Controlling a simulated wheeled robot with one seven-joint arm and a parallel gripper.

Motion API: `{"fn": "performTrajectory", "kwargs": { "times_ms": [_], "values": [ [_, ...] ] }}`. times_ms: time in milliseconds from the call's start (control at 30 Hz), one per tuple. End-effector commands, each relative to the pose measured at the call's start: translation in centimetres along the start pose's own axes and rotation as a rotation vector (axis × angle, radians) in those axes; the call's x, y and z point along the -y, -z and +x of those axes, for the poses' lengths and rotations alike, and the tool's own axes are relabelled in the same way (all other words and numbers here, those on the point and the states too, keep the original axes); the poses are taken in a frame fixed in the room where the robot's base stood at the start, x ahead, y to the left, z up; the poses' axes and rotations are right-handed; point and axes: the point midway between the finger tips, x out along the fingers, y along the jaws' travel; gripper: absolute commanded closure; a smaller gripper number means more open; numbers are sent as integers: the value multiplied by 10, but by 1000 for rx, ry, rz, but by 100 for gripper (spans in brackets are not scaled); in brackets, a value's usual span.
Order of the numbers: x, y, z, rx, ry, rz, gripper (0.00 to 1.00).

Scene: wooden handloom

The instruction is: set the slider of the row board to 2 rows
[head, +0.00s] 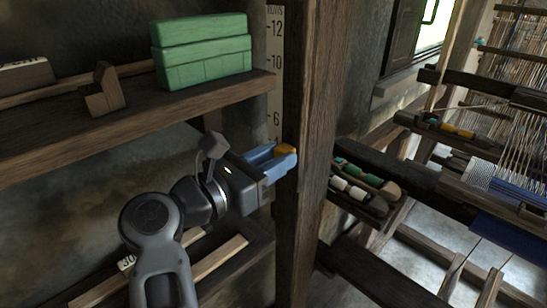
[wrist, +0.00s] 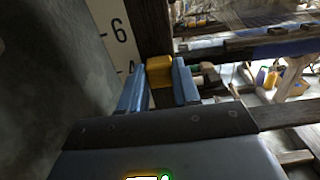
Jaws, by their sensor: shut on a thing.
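The row board (head: 275,90) is a pale upright strip beside a wooden post, with marks 12, 10 and 6 readable in the head view and lower ones hidden by my gripper. In the wrist view the row board (wrist: 112,30) shows 6 and part of a 4. The slider is a yellow-orange block (head: 286,149), also in the wrist view (wrist: 159,71), close to the 4 mark; its exact reading cannot be told. My gripper (head: 281,158) has its blue fingers shut on the slider, one on each side in the wrist view (wrist: 160,78). The 2 mark is not visible.
The wooden post (head: 312,130) stands just right of my gripper. A shelf (head: 130,128) with a green box (head: 202,52) is at upper left, and a lower shelf (head: 245,253) lies below my arm. The loom (head: 490,130) and a tray of bobbins (head: 357,203) are right.

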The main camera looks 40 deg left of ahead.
Motion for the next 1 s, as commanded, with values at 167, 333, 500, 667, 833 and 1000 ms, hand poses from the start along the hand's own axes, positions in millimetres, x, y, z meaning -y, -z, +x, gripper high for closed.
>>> {"fn": "performTrajectory", "kwargs": {
  "times_ms": [167,333,500,667,833,1000],
  "values": [
    [0,4,0,0,0,0,100],
    [0,24,0,-1,0,0,100],
    [0,47,0,-1,0,-1,100],
    [0,50,0,0,0,-1,100],
    [0,49,0,-1,0,-1,100],
    [0,49,0,0,0,0,57]
  ]
}}
